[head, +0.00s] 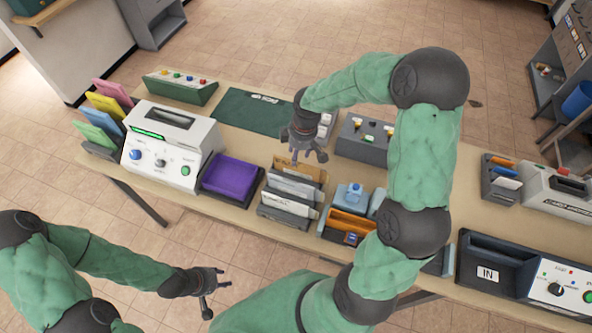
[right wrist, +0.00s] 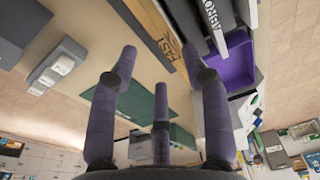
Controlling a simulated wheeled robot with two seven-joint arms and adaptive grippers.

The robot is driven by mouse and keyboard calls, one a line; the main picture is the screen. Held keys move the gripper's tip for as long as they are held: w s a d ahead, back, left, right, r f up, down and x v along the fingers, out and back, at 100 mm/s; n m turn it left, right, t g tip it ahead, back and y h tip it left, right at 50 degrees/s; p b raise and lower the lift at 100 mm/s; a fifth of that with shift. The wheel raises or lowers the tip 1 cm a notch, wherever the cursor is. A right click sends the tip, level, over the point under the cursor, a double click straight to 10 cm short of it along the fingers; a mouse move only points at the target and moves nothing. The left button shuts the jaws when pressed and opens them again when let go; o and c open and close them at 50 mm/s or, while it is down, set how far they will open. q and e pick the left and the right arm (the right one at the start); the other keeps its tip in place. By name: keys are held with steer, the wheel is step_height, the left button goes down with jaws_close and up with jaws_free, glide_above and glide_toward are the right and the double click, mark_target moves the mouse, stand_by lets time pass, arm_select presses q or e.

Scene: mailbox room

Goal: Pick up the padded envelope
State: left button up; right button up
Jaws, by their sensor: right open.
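A brown, card-like piece (head: 312,172) stands at the back of a rack of upright mail near the table's middle. It may be the padded envelope, but I cannot tell for sure. In the right wrist view a tan piece marked "FAST" (right wrist: 157,38) lies beyond my fingers. My right gripper (head: 305,155) is open and empty, just above and behind the rack; its spread fingers also show in the right wrist view (right wrist: 160,75). Its fingers partly cover the brown piece in the head view. My left gripper (head: 210,287) is open and empty in front of the table, low and away from the rack.
A purple tray (head: 230,179) and a white machine (head: 170,145) stand left of the rack. A bin with orange and blue items (head: 350,220) stands close on its right. A green mat (head: 255,111) and a grey box (head: 365,140) lie behind. The IN tray (head: 490,272) is far right.

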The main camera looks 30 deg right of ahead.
mark_target(296, 171)
steer(key=f, duration=0.4)
steer(key=shift+s+a+f, duration=0.15)
steer(key=shift+s+a, duration=0.1)
steer(key=shift+w+f, duration=0.1)
steer(key=shift+f, duration=0.35)
steer(key=shift+r, duration=0.1)
jaws_close()
